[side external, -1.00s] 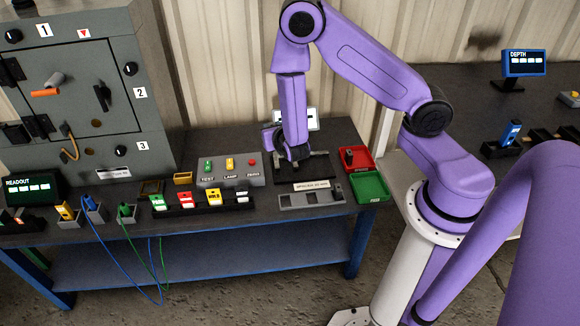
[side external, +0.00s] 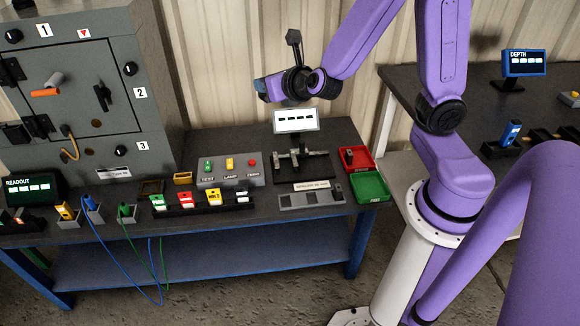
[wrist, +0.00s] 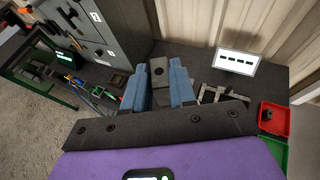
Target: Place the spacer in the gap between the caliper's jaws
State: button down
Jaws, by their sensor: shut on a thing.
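My gripper (wrist: 158,88) has blue fingers shut on a dark grey block with a round mark, which appears to be the spacer (wrist: 158,70). In the side view my gripper (side external: 262,89) is raised well above the bench, left of and above the caliper, turned sideways; the spacer is not clear there. The grey caliper (side external: 300,158) lies on a dark base behind the label plate. Its jaws are too small to judge the gap. In the wrist view the caliper (wrist: 213,96) is to the right of the fingers, partly hidden by my gripper body.
A lit display (side external: 296,121) stands behind the caliper. A slotted grey holder (side external: 298,201) is in front. A red tray (side external: 366,158) with a dark piece and a green tray (side external: 370,188) lie right. A button box (side external: 231,170) and a grey cabinet (side external: 85,80) are left.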

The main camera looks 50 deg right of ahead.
jog(key=w+d+f+m+g+h, duration=0.1)
jog(key=d+f+m+h, duration=0.1)
jog(key=f, duration=0.7)
jog(key=w+d+f+m+g+h, duration=0.1)
jog(key=d+f+m+h, duration=0.15)
jog(key=f, duration=0.65)
jog(key=s+d+f, duration=0.3)
jog(key=s+f, duration=0.1)
jog(key=f, duration=0.3)
jog(key=s+d+f+m+g+h, duration=0.1)
jog(key=s+d+f, duration=0.3)
jog(key=f, duration=0.4)
jog(key=shift+s, duration=0.45)
jog(key=shift+d, duration=0.1)
jog(key=shift+f, duration=4.8)
jog(key=shift+f, duration=0.15)
